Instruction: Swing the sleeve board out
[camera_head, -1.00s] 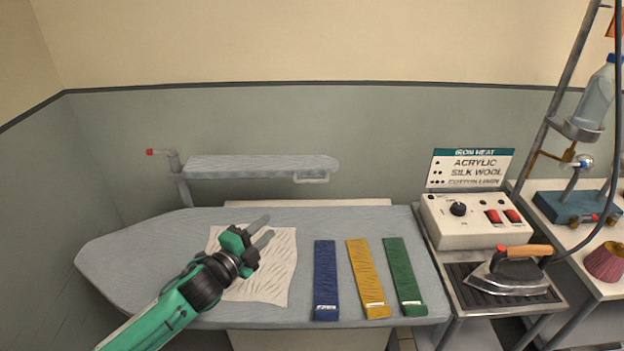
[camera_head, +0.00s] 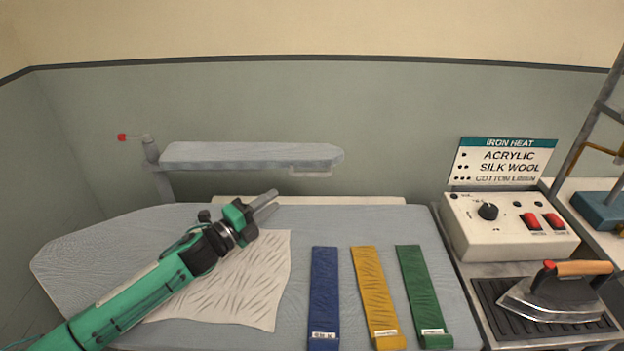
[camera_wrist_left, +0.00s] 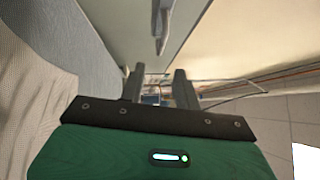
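The sleeve board (camera_head: 240,155) is a long grey padded board above the back of the ironing table, parallel to the wall. It sits on a post (camera_head: 152,150) at its left end, with a red-tipped lever (camera_head: 122,137) beside it. A pale loop handle (camera_head: 312,172) hangs under its right end. My left gripper (camera_head: 272,199) is in front of and below the board, left of the handle, touching nothing that I can see. In the left wrist view its two fingers (camera_wrist_left: 160,88) stand apart with nothing held. My right gripper is not in view.
The ironing table (camera_head: 80,245) carries a wrinkled cream cloth (camera_head: 250,285) and blue (camera_head: 324,295), yellow (camera_head: 376,290) and green (camera_head: 422,290) strips. At right are a control box (camera_head: 505,228), a heat sign (camera_head: 503,160) and an iron (camera_head: 555,295).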

